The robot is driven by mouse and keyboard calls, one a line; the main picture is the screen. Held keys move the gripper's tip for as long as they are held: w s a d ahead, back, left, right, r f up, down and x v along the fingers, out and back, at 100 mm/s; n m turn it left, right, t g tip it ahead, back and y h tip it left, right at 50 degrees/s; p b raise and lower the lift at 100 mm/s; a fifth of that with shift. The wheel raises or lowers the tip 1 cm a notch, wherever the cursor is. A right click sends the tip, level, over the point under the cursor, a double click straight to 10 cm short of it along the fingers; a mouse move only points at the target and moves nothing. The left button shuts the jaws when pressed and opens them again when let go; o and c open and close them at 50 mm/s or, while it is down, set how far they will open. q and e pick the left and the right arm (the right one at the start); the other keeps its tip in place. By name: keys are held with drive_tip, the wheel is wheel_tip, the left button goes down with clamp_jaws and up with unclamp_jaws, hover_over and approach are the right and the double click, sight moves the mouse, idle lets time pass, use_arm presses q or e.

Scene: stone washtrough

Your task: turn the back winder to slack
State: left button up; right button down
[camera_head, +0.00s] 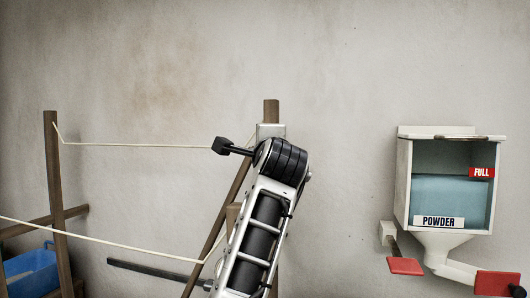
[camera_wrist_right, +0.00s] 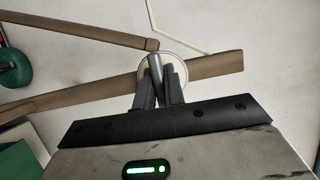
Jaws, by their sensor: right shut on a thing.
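In the right wrist view, my right gripper (camera_wrist_right: 158,78) is shut on the grey peg of the back winder (camera_wrist_right: 154,63). A thin pale ring surrounds the peg and fingertips, in front of a wooden post (camera_wrist_right: 215,66). In the head view, the post top (camera_head: 271,108) shows above my right arm, which hides my right fingers and most of the winder. A dark block on a short rod (camera_head: 222,146) sticks out left of my arm; I cannot tell if it belongs to the winder. A pale cord (camera_head: 140,144) runs to it from the left post (camera_head: 52,180). My left gripper is out of view.
A lower cord (camera_head: 110,241) crosses toward my right arm. A powder dispenser (camera_head: 403,185) with red paddles (camera_head: 405,266) hangs on the wall at right. The wall between arm and dispenser is clear.

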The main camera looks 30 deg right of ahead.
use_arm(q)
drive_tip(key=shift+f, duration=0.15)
use_arm(e)
drive_tip(key=c, duration=1.5)
unclamp_jaws()
drive_tip(key=shift+s, duration=0.2)
use_arm(q)
drive_tip(key=b, duration=0.2)
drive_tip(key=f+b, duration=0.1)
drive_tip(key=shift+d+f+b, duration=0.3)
drive_tip(key=shift+b, duration=0.1)
use_arm(e)
drive_tip(key=v, duration=1.5)
drive_tip(key=shift+s+a, duration=0.2)
drive_tip(key=shift+s, duration=0.05)
